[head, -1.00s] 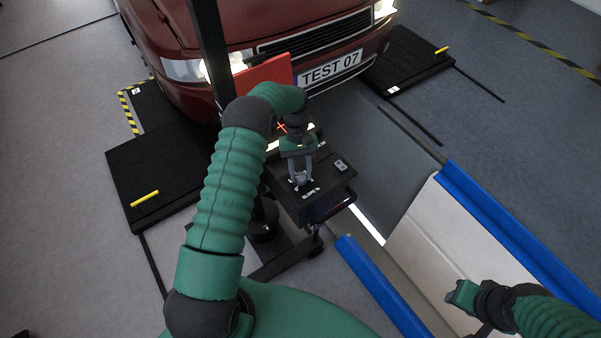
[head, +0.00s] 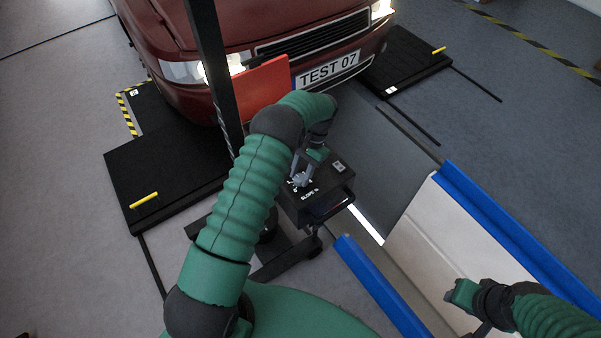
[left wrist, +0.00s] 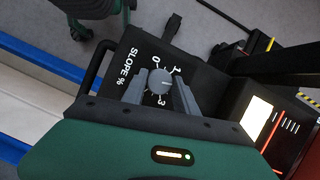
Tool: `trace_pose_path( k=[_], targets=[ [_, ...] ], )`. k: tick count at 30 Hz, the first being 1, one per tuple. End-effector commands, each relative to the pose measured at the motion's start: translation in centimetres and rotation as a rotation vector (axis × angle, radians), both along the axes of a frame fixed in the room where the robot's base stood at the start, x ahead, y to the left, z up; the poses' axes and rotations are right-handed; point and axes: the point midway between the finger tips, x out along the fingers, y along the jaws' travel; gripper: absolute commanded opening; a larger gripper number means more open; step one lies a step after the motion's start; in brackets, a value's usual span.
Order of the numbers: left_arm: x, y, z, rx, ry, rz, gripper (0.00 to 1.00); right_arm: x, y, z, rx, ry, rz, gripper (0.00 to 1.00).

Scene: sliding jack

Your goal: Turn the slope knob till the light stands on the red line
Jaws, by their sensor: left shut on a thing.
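The grey slope knob (left wrist: 161,81) sits on the black panel marked SLOPE % (left wrist: 118,68), with a 0 to 3 scale around it. My left gripper (head: 299,178) is shut on the knob, one finger on each side, in the left wrist view. A bright light patch (left wrist: 257,117) shows on the dark screen at the right of that view. The red line (left wrist: 270,132) lies just right of the patch, with a small dark gap between. In the head view my left arm hides the screen. My right gripper (head: 462,297) is at lower right, far from the knob; its jaws are unclear.
A red car (head: 250,35) stands ahead with its headlights lit. The black post (head: 212,70) and a red board (head: 264,92) stand close to my left arm. Blue rails (head: 382,285) edge the pit on the right. A switch (head: 338,167) sits beside the knob.

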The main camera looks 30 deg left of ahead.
Motion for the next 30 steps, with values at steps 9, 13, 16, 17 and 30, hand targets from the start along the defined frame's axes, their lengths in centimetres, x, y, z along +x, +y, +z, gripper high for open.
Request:
trace_pose_path(
  k=[9, 13, 16, 17, 30],
  targets=[
    [0.15, -0.15, 0.1, 0.001, -0.006, -0.176, 0.0, 0.0, 0.0, 0.64, 0.0, 0.0, 0.0, 0.36],
    [0.1, -0.17, 0.06, 0.0, -0.005, -0.212, 0.0, 0.0, 0.0, 0.73, 0.0, 0.0, 0.0, 0.36],
    [0.09, -0.18, 0.03, 0.0, -0.005, -0.228, 0.0, 0.0, 0.0, 0.76, 0.0, 0.0, 0.0, 0.36],
    [0.09, -0.18, 0.03, 0.0, -0.005, -0.23, 0.0, 0.01, 0.0, 0.76, 0.0, 0.0, 0.0, 0.36],
    [0.1, -0.21, -0.03, -0.001, -0.005, -0.235, 0.39, 0.01, 0.0, 0.75, 0.0, 0.0, 0.0, 0.36]
  ],
)
